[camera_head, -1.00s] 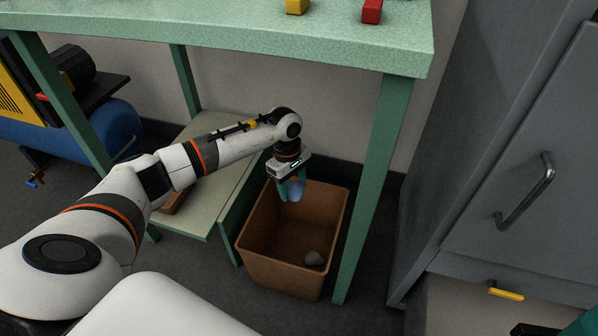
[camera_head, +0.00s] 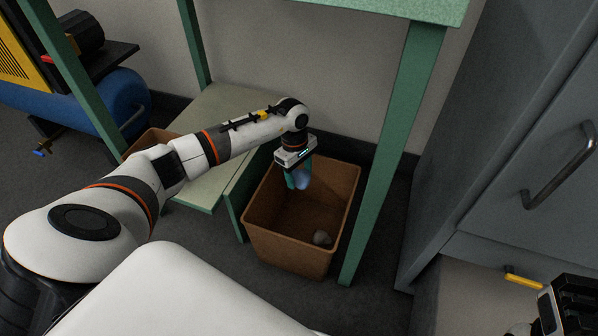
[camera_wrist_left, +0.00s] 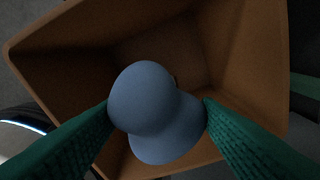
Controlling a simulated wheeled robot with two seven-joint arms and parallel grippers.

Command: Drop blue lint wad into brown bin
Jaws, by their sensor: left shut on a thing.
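The blue lint wad (camera_wrist_left: 155,110) is a rounded, lumpy blue shape between the green fingers of my left gripper (camera_wrist_left: 158,118) in the left wrist view. In the head view, my left gripper (camera_head: 297,180) points down and is shut on the wad (camera_head: 304,174). It holds the wad over the far part of the open brown bin (camera_head: 290,253). The bin also fills much of the left wrist view (camera_wrist_left: 245,60), behind the wad. Part of my right gripper (camera_head: 566,308) shows at the bottom right corner; its fingers cannot be made out.
A grey cabinet (camera_head: 500,150) stands at the right.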

